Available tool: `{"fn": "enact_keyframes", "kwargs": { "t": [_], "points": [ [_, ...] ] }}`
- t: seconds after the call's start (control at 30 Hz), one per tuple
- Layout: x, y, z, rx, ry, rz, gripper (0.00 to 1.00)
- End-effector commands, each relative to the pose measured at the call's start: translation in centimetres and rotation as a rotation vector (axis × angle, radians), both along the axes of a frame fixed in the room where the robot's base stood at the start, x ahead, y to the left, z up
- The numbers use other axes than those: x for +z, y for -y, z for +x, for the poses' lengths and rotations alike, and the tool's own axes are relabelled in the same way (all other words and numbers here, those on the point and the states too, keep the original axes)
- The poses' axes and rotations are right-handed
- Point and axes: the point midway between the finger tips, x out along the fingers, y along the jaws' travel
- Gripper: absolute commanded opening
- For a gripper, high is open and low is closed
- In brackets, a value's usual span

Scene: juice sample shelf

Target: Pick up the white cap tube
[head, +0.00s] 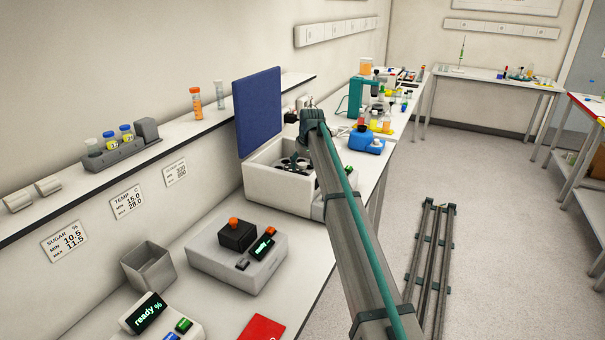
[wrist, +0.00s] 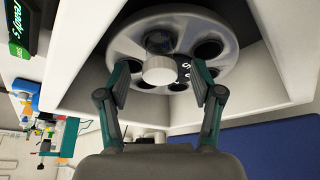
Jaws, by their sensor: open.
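The white cap tube (wrist: 158,70) sits in the round metal rotor (wrist: 222,27) of the centrifuge in the wrist view. Its white cap faces my camera, and most of its body is hidden in the rotor. My gripper (wrist: 161,74) is open, with one finger on each side of the cap and a visible gap on both sides. I cannot tell how far the fingertips are from the cap in depth. In the head view the white centrifuge (head: 264,188) stands open on the bench, and my arm covers part of it.
The other rotor holes look dark. The centrifuge's white wall surrounds the rotor closely. A blue panel (head: 258,112) stands behind it. The wall shelf holds a tube rack (head: 122,152), an orange-capped tube (head: 196,104) and another tube (head: 219,95). A grey device (head: 237,258) stands in front.

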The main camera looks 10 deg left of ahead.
Motion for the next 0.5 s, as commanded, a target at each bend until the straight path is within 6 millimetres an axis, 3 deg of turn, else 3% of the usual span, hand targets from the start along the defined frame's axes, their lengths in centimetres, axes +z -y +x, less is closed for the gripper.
{"fn": "enact_keyframes", "kwargs": {
  "t": [0.17, 0.37, 0.5],
  "points": [
    [-1.5, -0.3, 0.6, 0.000, 0.000, 0.000, 0.66],
    [-1.6, -0.3, 0.6, 0.000, 0.001, 0.000, 0.66],
    [-1.6, -0.3, 0.6, 0.000, 0.001, 0.000, 0.44]
  ]
}}
